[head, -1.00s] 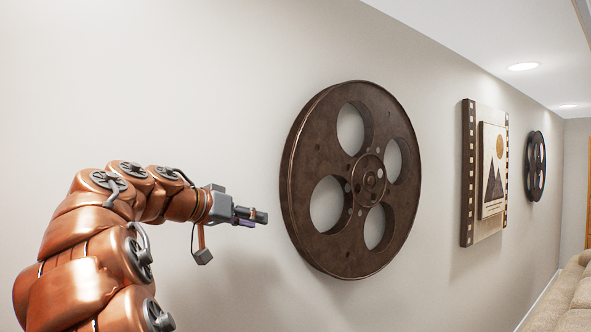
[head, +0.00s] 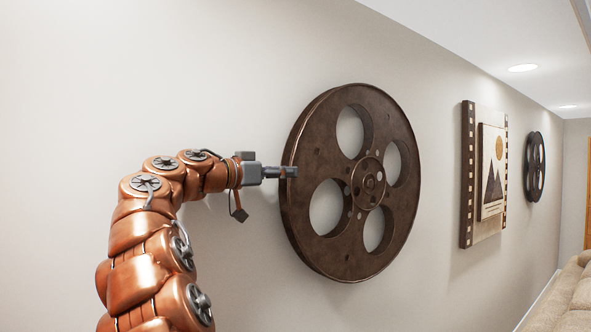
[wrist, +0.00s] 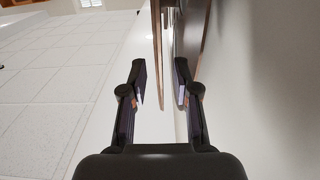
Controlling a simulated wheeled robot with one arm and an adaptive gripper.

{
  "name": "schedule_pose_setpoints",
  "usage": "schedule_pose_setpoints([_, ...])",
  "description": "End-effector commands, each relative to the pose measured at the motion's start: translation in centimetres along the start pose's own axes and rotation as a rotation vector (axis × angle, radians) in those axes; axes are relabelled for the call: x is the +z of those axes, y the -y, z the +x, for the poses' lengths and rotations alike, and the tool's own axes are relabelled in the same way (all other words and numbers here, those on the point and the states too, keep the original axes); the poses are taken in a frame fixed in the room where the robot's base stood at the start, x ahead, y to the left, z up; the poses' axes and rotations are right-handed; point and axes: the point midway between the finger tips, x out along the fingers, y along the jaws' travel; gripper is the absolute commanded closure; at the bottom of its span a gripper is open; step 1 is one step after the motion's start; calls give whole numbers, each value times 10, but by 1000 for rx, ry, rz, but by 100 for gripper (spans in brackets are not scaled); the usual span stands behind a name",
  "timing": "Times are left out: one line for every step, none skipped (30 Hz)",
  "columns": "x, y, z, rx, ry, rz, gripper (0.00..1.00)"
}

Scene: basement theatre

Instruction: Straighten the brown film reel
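The brown film reel (head: 313,150) hangs on the pale wall in the head view, a large disc with several round holes and a central hub. My gripper (head: 290,171) is at its left rim, overlapping the edge in that view. In the wrist view, my gripper (wrist: 160,85) has its two fingers apart, one on each side of the view's middle. The reel shows nearly edge-on there (wrist: 157,30), its thin brown rim running down between the fingers. I cannot tell whether either finger touches it.
A framed film-strip picture (head: 468,175) and a smaller dark reel (head: 536,165) hang farther right on the same wall. A beige sofa (head: 570,295) stands at the lower right. The wall left of the brown reel is bare.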

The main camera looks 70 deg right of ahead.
Motion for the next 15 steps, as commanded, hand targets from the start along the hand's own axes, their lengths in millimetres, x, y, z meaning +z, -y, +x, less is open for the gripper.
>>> schedule_pose_setpoints([-2, -1, 8, 3, 2, -1, 70])
schedule_pose_setpoints([-2, -1, 13, 2, 2, -1, 70])
schedule_pose_setpoints([-2, 0, 18, 1, 1, -2, 70])
schedule_pose_setpoints([-3, 0, 22, 0, 0, -2, 70])
schedule_pose_setpoints([-3, 0, 26, -1, -1, -1, 70])
schedule_pose_setpoints([-2, 0, 30, -1, -1, 0, 70])
schedule_pose_setpoints([-2, 0, 32, -1, -1, 0, 70])
schedule_pose_setpoints([-2, 0, 34, -1, -1, 0, 70])
schedule_pose_setpoints([-2, 0, 36, -1, -1, 1, 70])
schedule_pose_setpoints([-2, 0, 37, -1, -1, 1, 70])
schedule_pose_setpoints([-1, 0, 37, -2, -1, 1, 70])
schedule_pose_setpoints([-1, 0, 38, -2, -1, 1, 70])
schedule_pose_setpoints([-1, 0, 38, -2, -2, 1, 70])
schedule_pose_setpoints([-1, 0, 38, -2, -1, 1, 70])
schedule_pose_setpoints([-1, 0, 37, -2, -1, 1, 70])
